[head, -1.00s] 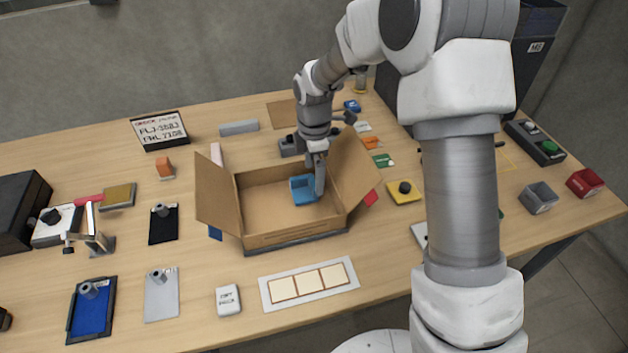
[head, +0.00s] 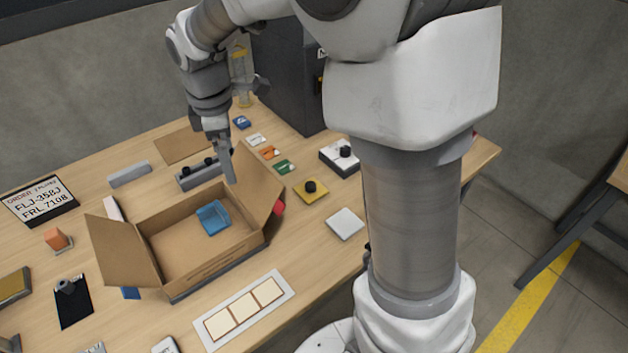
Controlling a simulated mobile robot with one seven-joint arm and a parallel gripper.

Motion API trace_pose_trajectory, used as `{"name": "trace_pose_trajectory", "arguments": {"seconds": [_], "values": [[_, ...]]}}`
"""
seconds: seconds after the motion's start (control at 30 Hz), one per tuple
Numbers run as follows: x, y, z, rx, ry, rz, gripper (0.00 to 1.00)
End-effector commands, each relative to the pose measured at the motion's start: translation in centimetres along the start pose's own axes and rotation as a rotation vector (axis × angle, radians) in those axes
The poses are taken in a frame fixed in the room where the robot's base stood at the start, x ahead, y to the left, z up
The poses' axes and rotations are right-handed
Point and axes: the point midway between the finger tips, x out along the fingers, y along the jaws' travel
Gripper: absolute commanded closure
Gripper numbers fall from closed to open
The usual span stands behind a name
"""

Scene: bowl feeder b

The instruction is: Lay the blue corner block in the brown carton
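The blue corner block (head: 212,217) lies inside the open brown carton (head: 165,255), on its floor towards the right side. My gripper (head: 230,178) is above the carton's back right, near the raised right flap. It is apart from the block and nothing shows between its fingers. The fingers overlap from this angle, so their opening is hard to judge.
The carton's left flap (head: 124,246) and right flap (head: 258,180) stand out from its sides. A white strip with cream squares (head: 246,310) lies in front. A grey fixture (head: 199,173) with black knobs stands behind the carton. A yellow tile (head: 311,191) lies to the right.

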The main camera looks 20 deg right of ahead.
Motion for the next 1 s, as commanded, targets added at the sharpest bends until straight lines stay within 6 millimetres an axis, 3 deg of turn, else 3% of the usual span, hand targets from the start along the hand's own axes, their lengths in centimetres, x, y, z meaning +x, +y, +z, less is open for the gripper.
{"name": "trace_pose_trajectory", "arguments": {"seconds": [0.03,0.2,0.43,0.73,1.0], "values": [[-1.7,-0.9,1.1,0.082,0.001,0.029,0.00],[-5.6,-4.1,4.4,0.374,0.022,0.102,0.00],[-9.2,-9.2,8.1,0.768,0.095,0.190,0.00],[-10.7,-15.8,11.6,1.242,0.247,0.252,0.00],[-10.5,-18.3,12.5,1.425,0.322,0.256,0.00]]}}
